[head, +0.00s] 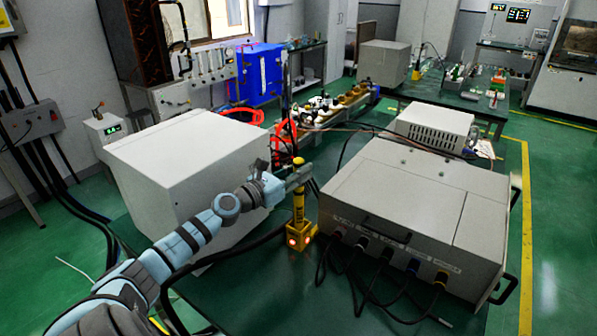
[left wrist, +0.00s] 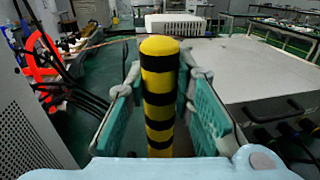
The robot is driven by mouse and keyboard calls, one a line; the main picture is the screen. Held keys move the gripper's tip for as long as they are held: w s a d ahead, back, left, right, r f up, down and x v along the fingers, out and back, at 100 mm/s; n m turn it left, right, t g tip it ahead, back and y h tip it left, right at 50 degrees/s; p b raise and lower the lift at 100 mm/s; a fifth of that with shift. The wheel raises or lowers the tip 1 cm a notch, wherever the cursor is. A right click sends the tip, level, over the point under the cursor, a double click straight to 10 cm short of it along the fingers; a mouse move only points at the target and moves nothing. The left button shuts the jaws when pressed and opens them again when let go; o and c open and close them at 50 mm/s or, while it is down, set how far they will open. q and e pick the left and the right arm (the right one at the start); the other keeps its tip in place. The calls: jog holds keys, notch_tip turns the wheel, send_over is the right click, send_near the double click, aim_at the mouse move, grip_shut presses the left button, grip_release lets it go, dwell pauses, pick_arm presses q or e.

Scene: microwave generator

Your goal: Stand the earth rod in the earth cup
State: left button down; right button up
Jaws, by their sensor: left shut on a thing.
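The earth rod (head: 298,206) is yellow with black bands and stands upright in the head view. My left gripper (head: 297,178) is shut on its upper part, and the rod's top shows just above the fingers. In the left wrist view the rod (left wrist: 159,95) is between the two green finger pads. The earth cup (head: 300,237) is a small yellow block with glowing lights on the green bench. The rod's lower end is at the cup's top, in line with it; I cannot tell how deep it sits. The cup does not show in the left wrist view.
A large white box (head: 185,160) stands left of the cup. A wide grey unit (head: 410,215) with plugged cables stands close on its right. Black cables (head: 345,255) lie on the bench, and red hoses (head: 285,135) are behind. The bench in front of the cup is mostly clear.

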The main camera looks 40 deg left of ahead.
pick_arm(q)
jog(key=c, duration=1.3)
grip_release()
jog(key=shift+r, duration=0.1)
notch_tip(320, 180, up, 10)
jog(key=shift+f, duration=0.1)
jog(key=shift+d, duration=0.1)
